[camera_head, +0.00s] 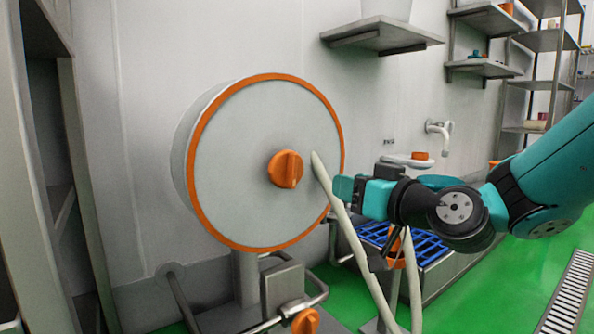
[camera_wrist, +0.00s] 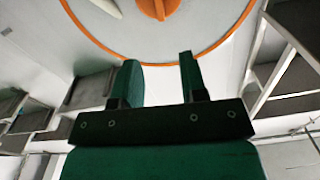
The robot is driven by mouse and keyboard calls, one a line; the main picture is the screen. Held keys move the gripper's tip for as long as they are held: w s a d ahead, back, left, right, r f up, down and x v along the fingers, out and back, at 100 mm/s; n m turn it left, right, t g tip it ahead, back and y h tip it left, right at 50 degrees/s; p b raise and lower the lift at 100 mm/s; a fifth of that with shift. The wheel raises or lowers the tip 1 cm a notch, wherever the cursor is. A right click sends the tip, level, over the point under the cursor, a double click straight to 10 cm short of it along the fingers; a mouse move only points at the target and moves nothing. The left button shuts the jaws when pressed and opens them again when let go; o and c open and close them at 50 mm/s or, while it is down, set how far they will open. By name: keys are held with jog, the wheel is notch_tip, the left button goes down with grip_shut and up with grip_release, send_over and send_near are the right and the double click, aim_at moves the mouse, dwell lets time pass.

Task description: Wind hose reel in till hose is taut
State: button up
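The hose reel (camera_head: 235,165) is a large pale grey disc with an orange rim, mounted at the wall, with an orange knob (camera_head: 286,169) at its centre. The reel also fills the top of the wrist view (camera_wrist: 200,25). A pale hose (camera_head: 345,222) runs from in front of the disc, right of the knob, down to the lower right; a second pale length (camera_head: 412,275) hangs beside it. I cannot tell how tight it is. My gripper (camera_head: 347,190) is at the disc's right edge, close to the hose. In the wrist view its fingers (camera_wrist: 160,75) are apart with nothing between them.
A metal stand with a blue grate (camera_head: 425,247) is behind my arm. An orange knob (camera_head: 305,321) and metal pipework sit below the reel. A wall tap (camera_head: 440,135) and shelves (camera_head: 485,68) are at the right. Green floor is open at the lower right.

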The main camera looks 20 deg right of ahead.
jog(key=p, duration=0.7)
send_near(295, 169)
jog(key=p+x, duration=0.2)
jog(key=p, duration=0.1)
jog(key=p+x, duration=0.5)
jog(key=p, duration=0.2)
jog(key=shift+w+r, duration=0.3)
jog(key=shift+r, duration=0.05)
jog(key=shift+w+a+f+p, duration=0.1)
jog(key=shift+w+a+p, duration=0.1)
jog(key=shift+w+p, duration=0.5)
jog(key=shift+w+a+f+p, duration=0.1)
jog(key=shift+w+f+p, duration=0.1)
jog(key=shift+f+p, duration=0.1)
grip_shut()
